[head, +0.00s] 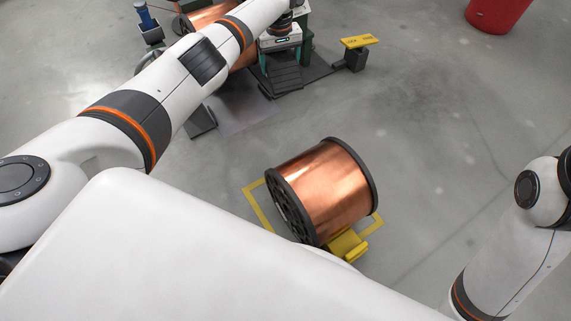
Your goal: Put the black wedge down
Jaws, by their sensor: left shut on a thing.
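My left gripper (282,62) is at the top middle of the head view, at the end of the arm that reaches in from the left. It is shut on the black wedge (285,80), a dark ribbed block just below the gripper's white body. I cannot tell whether the wedge touches the dark surface under it. A copper spool (212,18) is behind my left arm, which hides much of it. My right arm shows at the right edge, but its gripper is out of view.
Another copper spool (335,190) with black flanges lies on its side nearer me, with a yellow wedge (347,246) against it and yellow floor marking around it. A yellow plate (360,41) stands on a dark post. A red bin (498,12) is at top right. The right-hand floor is clear.

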